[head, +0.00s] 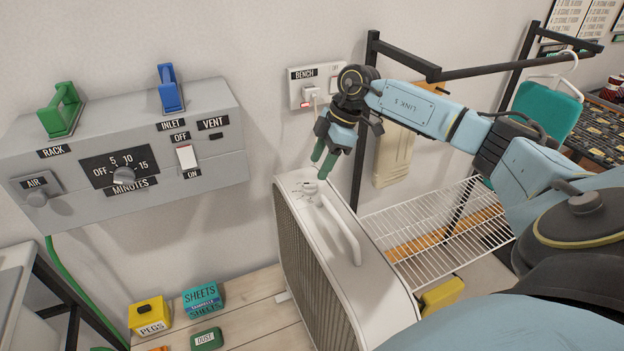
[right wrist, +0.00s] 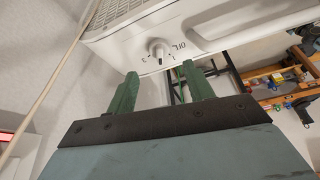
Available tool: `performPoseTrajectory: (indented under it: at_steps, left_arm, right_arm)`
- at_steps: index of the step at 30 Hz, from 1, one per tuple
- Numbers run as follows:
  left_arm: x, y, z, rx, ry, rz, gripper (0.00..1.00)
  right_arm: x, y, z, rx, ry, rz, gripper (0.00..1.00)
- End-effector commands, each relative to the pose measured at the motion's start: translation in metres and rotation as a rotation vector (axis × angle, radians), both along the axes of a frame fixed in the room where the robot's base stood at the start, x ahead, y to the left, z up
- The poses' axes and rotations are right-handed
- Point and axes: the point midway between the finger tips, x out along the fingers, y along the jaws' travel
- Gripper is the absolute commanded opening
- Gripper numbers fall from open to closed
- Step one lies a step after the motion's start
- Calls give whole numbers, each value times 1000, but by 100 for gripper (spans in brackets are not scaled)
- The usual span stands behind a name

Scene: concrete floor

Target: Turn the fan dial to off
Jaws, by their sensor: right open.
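The fan is a tall white box (head: 352,270) with a grille on its side and a handle slot on top, standing on the wooden bench. My left gripper is out of view.
A bench socket (head: 312,90) is on the wall behind my gripper. A wire rack (head: 440,225) stands right of the fan; small boxes (head: 203,298) sit left.

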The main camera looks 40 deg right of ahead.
Motion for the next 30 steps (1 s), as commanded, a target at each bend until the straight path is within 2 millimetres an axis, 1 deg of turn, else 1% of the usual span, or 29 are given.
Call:
performPoseTrajectory:
  at_steps: [1, 3, 6, 9, 14, 21, 23, 30]
  left_arm:
    - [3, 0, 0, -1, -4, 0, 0]
    - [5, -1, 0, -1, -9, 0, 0]
    - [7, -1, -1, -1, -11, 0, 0]
    - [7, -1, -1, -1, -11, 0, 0]
    - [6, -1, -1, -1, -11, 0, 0]
    - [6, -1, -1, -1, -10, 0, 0]
    - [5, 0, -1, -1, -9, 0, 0]
    - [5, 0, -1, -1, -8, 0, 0]
  right_arm:
    - [2, 4, -11, 2, 3, 2, 52]
    - [4, 9, -23, 2, 3, 0, 52]
    - [7, 13, -37, 1, 2, 1, 52]
    - [9, 16, -46, 0, 0, 0, 52]
    - [10, 19, -52, 0, -1, 0, 52]
    - [10, 19, -53, 0, -1, 0, 52]
    - [10, 19, -53, 0, -1, 0, 46]
    - [10, 19, -53, 0, -1, 0, 14]
